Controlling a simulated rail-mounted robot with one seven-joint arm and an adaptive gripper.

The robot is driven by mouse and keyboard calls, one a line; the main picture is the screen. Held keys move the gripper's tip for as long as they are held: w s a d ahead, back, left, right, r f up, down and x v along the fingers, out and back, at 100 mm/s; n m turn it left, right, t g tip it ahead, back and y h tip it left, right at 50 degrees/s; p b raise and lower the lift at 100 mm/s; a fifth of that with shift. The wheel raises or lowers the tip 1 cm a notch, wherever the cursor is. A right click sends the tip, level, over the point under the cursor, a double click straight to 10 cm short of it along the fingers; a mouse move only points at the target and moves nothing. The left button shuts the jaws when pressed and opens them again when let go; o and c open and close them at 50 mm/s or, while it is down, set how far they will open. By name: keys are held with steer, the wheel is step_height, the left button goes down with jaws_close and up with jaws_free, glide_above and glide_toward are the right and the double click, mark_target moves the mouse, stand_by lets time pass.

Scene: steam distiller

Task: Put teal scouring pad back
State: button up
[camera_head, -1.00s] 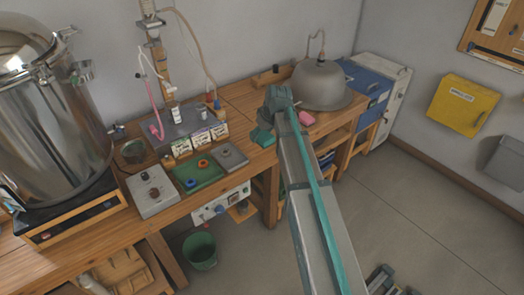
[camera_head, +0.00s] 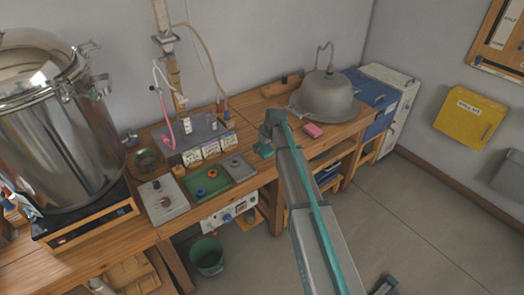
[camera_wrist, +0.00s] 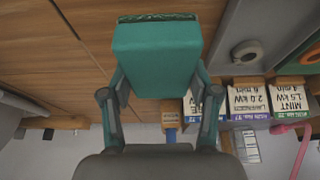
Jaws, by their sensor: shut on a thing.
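The teal scouring pad (camera_wrist: 155,58) is a teal block with a darker green layer along its far edge. My gripper (camera_wrist: 157,70) is shut on it, with one finger at each side. In the head view the gripper (camera_head: 266,147) is over the front part of the wooden bench, left of a pink pad (camera_head: 313,130). The pad is small there and partly merges with the teal fingers. I cannot tell its exact height above the bench.
A grey domed lid (camera_head: 324,96) stands behind the pink pad. To the left are a green tray (camera_head: 215,187) with coloured rings, several small labelled boxes (camera_head: 211,149) and a large steel pot (camera_head: 62,130). Bare wood (camera_wrist: 45,55) shows beside the pad.

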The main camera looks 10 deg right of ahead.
mark_target(262, 151)
steer(key=shift+w+f, duration=0.3)
steer(key=shift+f, duration=0.05)
steer(key=f+p, duration=0.2)
steer(key=f, duration=0.1)
steer(key=shift+w+f, duration=0.15)
steer(key=shift+w, duration=0.05)
steer(key=shift+a+f, duration=0.1)
steer(key=shift+f, duration=0.1)
steer(key=shift+f, duration=0.2)
steer(key=o, duration=1.2)
steer(key=shift+r, duration=0.1)
